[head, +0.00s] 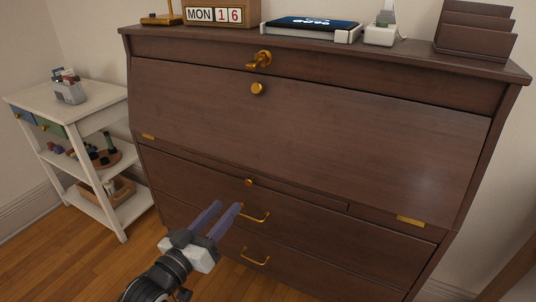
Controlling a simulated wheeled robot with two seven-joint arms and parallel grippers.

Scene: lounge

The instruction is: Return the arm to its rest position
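My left gripper (222,219) reaches in from the bottom of the head view. Its two purple fingers are spread apart with nothing between them, so it is open and empty. The fingertips show in front of the brass handle of an upper drawer (255,217) of a dark wooden desk (310,130). I cannot tell whether they touch the handle. The desk's slanted front panel is shut and its drawers look shut. My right gripper is out of view.
A white shelf cart (122,222) with a basket (107,190) and small items stands at the left. On the desk top are a calendar block (215,15), a tablet-like device (311,27) and a brown letter rack (474,30). Wooden floor (60,262) is clear at lower left.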

